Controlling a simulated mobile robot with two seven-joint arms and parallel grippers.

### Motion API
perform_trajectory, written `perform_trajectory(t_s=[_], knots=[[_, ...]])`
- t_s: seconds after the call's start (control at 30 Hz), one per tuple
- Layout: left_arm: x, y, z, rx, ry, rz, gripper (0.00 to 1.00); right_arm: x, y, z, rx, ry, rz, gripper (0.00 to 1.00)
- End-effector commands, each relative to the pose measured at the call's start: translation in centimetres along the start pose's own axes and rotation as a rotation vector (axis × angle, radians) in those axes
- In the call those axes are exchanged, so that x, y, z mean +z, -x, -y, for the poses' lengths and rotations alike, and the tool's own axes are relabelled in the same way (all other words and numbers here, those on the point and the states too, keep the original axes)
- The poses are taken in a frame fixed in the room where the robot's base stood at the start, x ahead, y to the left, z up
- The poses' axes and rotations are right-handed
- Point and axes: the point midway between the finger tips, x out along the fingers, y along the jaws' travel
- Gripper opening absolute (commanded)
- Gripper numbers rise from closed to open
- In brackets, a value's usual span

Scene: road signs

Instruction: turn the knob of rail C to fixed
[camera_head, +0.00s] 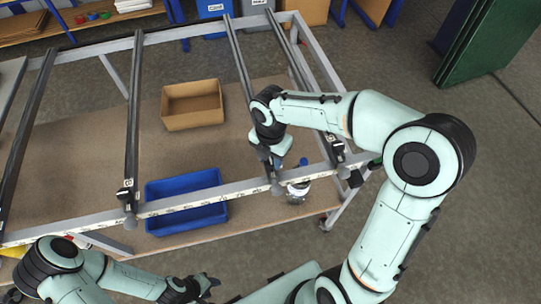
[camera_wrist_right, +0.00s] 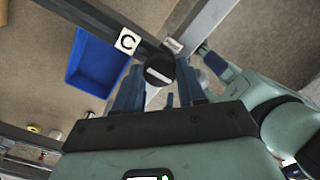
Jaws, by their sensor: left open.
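In the head view the knob (camera_head: 276,190) sits at the front end of a dark rail (camera_head: 238,58). My right gripper (camera_wrist_right: 160,80) has one finger on each side of the knob; whether the fingers press on it is unclear. A small label (camera_wrist_right: 173,45) near the knob is too small to read. My left gripper (camera_head: 211,283) is open and empty, low in the head view, away from the rails.
Other dark rails cross the grey frame, one with a knob (camera_head: 129,222) further left. A blue bin (camera_head: 187,186) and a cardboard box (camera_head: 192,104) stand on the board beneath the frame. A green panel (camera_head: 492,42) is at the upper right. Floor at the right is clear.

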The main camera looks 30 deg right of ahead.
Motion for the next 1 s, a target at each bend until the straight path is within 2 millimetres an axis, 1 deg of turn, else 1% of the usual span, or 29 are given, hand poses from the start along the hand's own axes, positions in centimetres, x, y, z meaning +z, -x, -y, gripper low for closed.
perform_trajectory(t_s=[0.17, 0.37, 0.57, 1.0], knots=[[0.0, 0.0, 0.0, 0.000, 0.000, 0.000, 0.43, 0.0, 0.0, 0.0, 0.001, -0.018, 0.000, 0.09], [0.1, -0.2, 0.1, -0.001, 0.001, 0.002, 0.43, 0.0, 0.0, 0.0, 0.001, -0.101, 0.001, 0.09], [0.3, -0.5, 0.3, -0.002, 0.002, 0.005, 0.43, 0.0, 0.0, 0.0, 0.000, -0.251, 0.001, 0.09], [0.8, -1.3, 0.8, -0.004, 0.004, 0.011, 0.43, 0.0, 0.0, 0.0, 0.002, -0.669, 0.001, 0.09]])
